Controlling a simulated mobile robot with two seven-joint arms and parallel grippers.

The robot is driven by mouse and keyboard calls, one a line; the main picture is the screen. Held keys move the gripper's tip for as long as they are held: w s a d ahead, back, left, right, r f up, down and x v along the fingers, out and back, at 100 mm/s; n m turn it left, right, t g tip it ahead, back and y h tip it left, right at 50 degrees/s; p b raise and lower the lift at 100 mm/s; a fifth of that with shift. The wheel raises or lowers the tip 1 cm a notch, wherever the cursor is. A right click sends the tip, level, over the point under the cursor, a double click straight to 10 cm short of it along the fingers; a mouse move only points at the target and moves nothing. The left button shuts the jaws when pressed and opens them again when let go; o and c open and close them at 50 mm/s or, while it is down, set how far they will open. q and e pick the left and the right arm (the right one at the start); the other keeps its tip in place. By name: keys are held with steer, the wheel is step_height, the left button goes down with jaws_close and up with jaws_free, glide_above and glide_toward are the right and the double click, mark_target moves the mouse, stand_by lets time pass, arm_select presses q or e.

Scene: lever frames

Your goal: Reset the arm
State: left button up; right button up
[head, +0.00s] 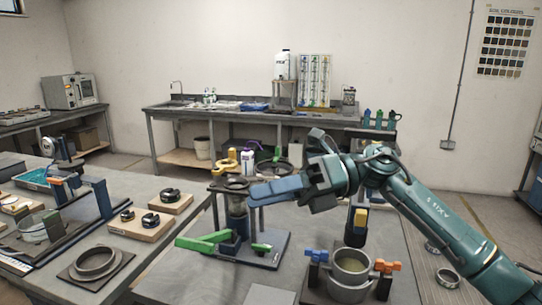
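A bench press (235,222) stands on a dark base plate in the middle of the head view, on the grey table. A long green lever arm (207,241) sticks out to its left, low and almost level. My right arm comes in from the right at table height. Its gripper (256,193) points left, with blue fingers across the upper part of the press and above the green lever. The fingers overlap in this view, so their gap is hidden, as is whether they touch the press. My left gripper is not in view.
A metal pot (350,272) with blue and orange clamps stands front right. Wooden blocks with black rings (140,222) and a round metal ring on a plate (95,262) lie on the left table. A yellow part (225,166) stands behind the press.

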steer(key=d+f+m+t+h, duration=0.25)
steer(key=f+m+t, duration=0.95)
steer(key=m, duration=0.6)
steer(key=d+f+m+t+h, duration=0.2)
steer(key=d+f+m+t, duration=0.2)
steer(key=f+m+t, duration=1)
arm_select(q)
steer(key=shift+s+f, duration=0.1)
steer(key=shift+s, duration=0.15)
arm_select(e)
steer(key=s+d+f+m+g+h, duration=0.4)
steer(key=s+f+m+g, duration=0.1)
steer(key=s+f+m, duration=0.2)
steer(key=s+d+f+m+g+h, duration=0.4)
steer(key=s+f+m, duration=0.3)
steer(key=s+f, duration=0.3)
steer(key=shift+d+f+g, duration=0.25)
steer(key=shift+f+g, duration=0.45)
steer(key=shift+f, duration=0.15)
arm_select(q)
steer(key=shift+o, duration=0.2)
